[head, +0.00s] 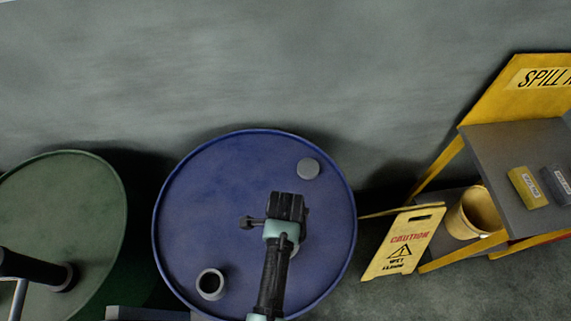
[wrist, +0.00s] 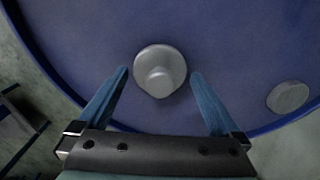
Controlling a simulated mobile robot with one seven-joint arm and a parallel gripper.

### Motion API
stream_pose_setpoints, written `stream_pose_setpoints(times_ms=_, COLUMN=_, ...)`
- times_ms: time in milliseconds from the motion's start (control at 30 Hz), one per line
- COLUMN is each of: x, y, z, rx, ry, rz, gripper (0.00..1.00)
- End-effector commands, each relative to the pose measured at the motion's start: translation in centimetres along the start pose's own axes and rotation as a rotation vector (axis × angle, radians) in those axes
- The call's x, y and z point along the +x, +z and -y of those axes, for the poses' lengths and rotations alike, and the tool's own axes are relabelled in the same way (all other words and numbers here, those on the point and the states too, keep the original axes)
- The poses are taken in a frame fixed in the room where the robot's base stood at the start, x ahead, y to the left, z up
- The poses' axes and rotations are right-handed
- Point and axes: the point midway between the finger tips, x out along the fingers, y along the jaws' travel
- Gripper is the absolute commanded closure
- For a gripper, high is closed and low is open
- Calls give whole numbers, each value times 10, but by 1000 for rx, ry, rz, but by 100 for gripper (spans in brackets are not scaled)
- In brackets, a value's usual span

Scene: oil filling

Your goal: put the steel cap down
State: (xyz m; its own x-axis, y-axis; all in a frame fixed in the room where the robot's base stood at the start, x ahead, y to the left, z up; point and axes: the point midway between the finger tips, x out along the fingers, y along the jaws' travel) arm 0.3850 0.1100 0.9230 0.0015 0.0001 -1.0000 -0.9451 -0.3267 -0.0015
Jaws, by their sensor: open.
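The steel cap (wrist: 160,70) is a round grey disc with a raised knob. In the wrist view it lies on the blue drum top (wrist: 235,45), between the two finger tips. My gripper (wrist: 160,76) is open, with a visible gap between each finger and the cap. In the head view my gripper (head: 288,206) is over the right half of the blue drum top (head: 215,185) and hides the cap beneath it.
A flat grey disc (head: 308,169) sits near the drum's far right rim. A round open neck (head: 211,284) stands at its near left. A green drum (head: 60,210) is at left. A yellow caution sign (head: 404,243) and a spill station shelf (head: 500,160) stand at right.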

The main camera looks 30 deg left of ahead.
Motion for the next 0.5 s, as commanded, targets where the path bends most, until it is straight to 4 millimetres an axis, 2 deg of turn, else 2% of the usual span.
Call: stream_pose_setpoints(times_ms=500, x=-96, y=0, z=1, rx=0, ry=-4, rz=0, gripper=0)
